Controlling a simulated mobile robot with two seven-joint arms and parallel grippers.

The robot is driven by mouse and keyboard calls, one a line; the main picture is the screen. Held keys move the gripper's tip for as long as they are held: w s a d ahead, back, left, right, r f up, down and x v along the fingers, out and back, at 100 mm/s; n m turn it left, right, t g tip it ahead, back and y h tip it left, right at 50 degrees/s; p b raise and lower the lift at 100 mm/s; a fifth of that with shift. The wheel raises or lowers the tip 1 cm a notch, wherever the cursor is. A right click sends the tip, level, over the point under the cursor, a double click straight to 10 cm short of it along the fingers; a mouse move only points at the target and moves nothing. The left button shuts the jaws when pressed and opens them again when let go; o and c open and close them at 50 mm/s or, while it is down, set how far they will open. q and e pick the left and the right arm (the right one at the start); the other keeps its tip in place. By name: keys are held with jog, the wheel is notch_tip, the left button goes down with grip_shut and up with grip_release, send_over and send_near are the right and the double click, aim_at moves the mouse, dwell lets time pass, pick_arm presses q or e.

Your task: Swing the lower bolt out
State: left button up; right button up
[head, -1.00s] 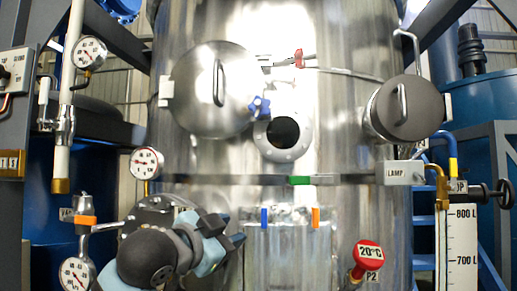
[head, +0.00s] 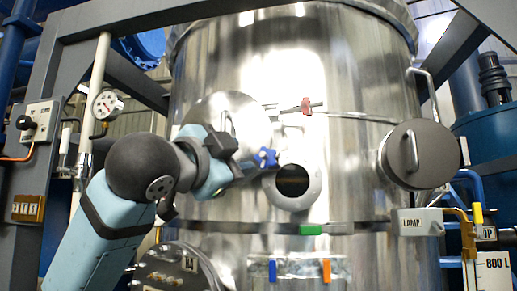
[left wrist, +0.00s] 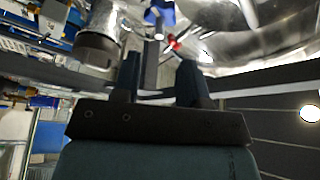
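The lower bolt with a blue star knob (head: 265,158) sits at the lower right edge of the round steel hatch cover (head: 240,108). My left gripper (head: 238,162) is raised in front of the cover, its fingers close to the left of the blue knob. In the left wrist view the two dark fingers (left wrist: 161,72) are apart with nothing gripped between them. The blue knob (left wrist: 160,14) shows beyond their tips. Contact cannot be told. A red-handled clamp (head: 305,106) is at the upper right of the cover. My arm hides the cover's lower left. My right gripper is not seen.
A round open port (head: 292,181) lies just below and right of the knob. A steel band with a green tag (head: 312,229) runs below. A grey capped side port (head: 416,154) and a LAMP box (head: 417,222) are at the right.

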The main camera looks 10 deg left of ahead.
aim_at(258, 156)
pick_arm(q)
jog(key=p+x, duration=0.2)
jog(key=x, duration=0.5)
jog(key=shift+w, duration=0.35)
jog(key=shift+d+r, duration=0.1)
grip_shut()
